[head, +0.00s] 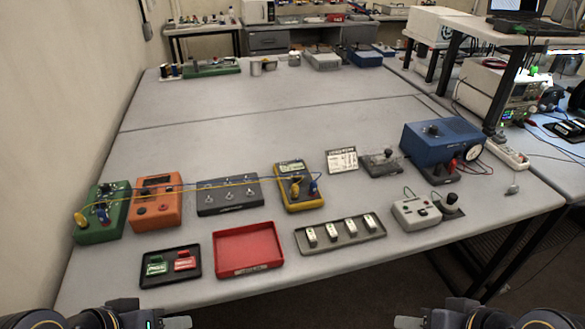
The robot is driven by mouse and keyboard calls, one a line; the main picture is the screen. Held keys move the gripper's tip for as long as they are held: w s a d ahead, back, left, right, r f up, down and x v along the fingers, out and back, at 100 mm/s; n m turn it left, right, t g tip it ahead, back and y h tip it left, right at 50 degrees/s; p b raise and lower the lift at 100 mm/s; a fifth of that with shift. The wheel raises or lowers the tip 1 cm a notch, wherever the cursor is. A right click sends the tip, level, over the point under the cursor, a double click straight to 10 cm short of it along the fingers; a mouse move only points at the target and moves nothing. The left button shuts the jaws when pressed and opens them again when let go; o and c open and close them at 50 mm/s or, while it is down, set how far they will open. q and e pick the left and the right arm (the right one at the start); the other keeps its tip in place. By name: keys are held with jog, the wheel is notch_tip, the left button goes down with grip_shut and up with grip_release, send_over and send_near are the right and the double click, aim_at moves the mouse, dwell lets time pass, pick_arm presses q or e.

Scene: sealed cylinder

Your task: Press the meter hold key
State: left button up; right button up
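A yellow-edged meter (283,189) with a small display lies in the middle of the front bench, with a yellow lead and a blue plug at its lower part. Its individual keys are too small to tell apart, so I cannot pick out the hold key. My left gripper (178,322) shows only at the bottom edge, left of centre, well short of the meter. My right gripper (408,322) shows at the bottom edge, right of centre, also apart from the meter. Both are cut off by the frame, and their openings cannot be seen.
Left of the meter are a dark switch box (229,197), an orange box (156,203) and a green box (99,222), with leads strung across. In front are a red tray (249,268) and a grey tray (345,242). A blue device (440,140) stands right.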

grip_shut()
dwell(1.4)
